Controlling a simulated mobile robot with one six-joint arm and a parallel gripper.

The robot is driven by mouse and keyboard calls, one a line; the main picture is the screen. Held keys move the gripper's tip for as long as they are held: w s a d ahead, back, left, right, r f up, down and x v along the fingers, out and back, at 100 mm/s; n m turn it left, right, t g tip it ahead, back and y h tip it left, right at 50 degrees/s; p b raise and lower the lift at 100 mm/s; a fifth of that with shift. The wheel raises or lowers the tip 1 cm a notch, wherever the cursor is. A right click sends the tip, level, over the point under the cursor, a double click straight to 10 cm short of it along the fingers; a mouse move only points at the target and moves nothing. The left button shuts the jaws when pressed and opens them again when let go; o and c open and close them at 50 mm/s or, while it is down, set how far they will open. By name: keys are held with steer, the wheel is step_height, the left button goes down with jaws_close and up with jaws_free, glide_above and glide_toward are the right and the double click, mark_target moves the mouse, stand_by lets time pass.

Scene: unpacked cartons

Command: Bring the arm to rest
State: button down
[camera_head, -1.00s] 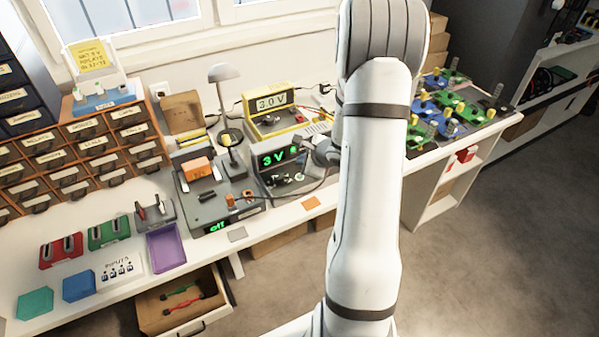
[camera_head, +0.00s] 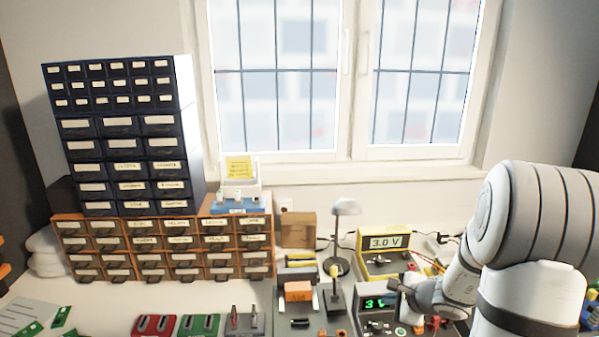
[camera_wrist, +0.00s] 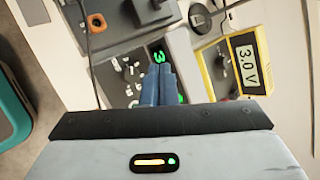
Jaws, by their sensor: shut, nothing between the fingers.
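My arm (camera_head: 530,285) stands at the right of the head view, bent, with its forearm reaching left over the bench. My gripper shows in the wrist view (camera_wrist: 158,88) with its blue fingers together and nothing between them. Its tips point toward a grey power supply (camera_wrist: 120,62) with a green display, which also shows in the head view (camera_head: 375,290). I cannot tell the gap between the tips and the unit. In the head view the gripper end is small and partly merges with the devices behind it.
A yellow meter (camera_head: 385,250) reading 3.0 V stands behind the grey unit. A desk lamp (camera_head: 345,208) and a small orange block (camera_head: 298,291) are to its left. Drawer cabinets (camera_head: 165,245) fill the back left. Red (camera_head: 153,326) and green (camera_head: 199,326) holders sit in front.

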steer(key=s+a+r+n+g+y, duration=0.1)
steer(key=s+a+r+n+g, duration=0.3)
steer(key=s+a+r+n, duration=0.65)
steer(key=s+r+n+h, duration=0.1)
steer(key=s+n+h, duration=0.1)
steer(key=s+n, duration=0.2)
steer(key=s+r+n+g+h, duration=0.1)
steer(key=s+n+h, duration=0.2)
steer(key=s, duration=0.6)
steer(key=shift+s+d+r+n, duration=0.25)
steer(key=shift+s+d+n, duration=0.1)
steer(key=shift+n, duration=0.8)
